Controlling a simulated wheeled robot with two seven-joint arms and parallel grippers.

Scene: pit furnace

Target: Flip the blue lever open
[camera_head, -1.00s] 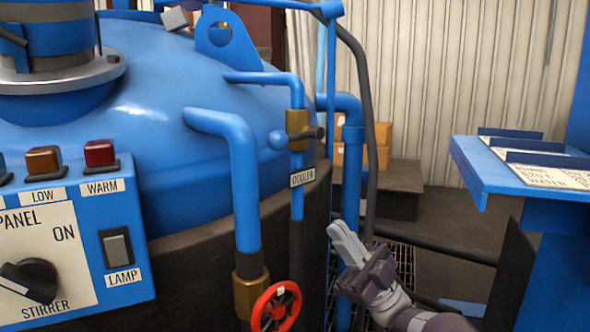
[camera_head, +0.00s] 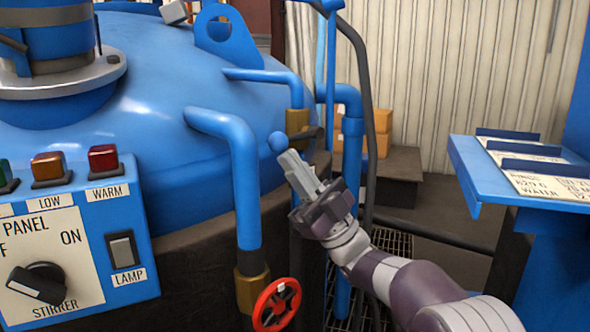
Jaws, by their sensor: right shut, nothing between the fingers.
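The gripper hides the label plate below the valve. My left gripper is not in view.
A red handwheel (camera_head: 276,305) is on the thick blue pipe (camera_head: 246,190) left of my gripper. A control panel (camera_head: 75,240) with buttons stands at the left. A blue shelf (camera_head: 485,180) with cards is at the right. Upright pipes and a dark hose stand close behind my gripper.

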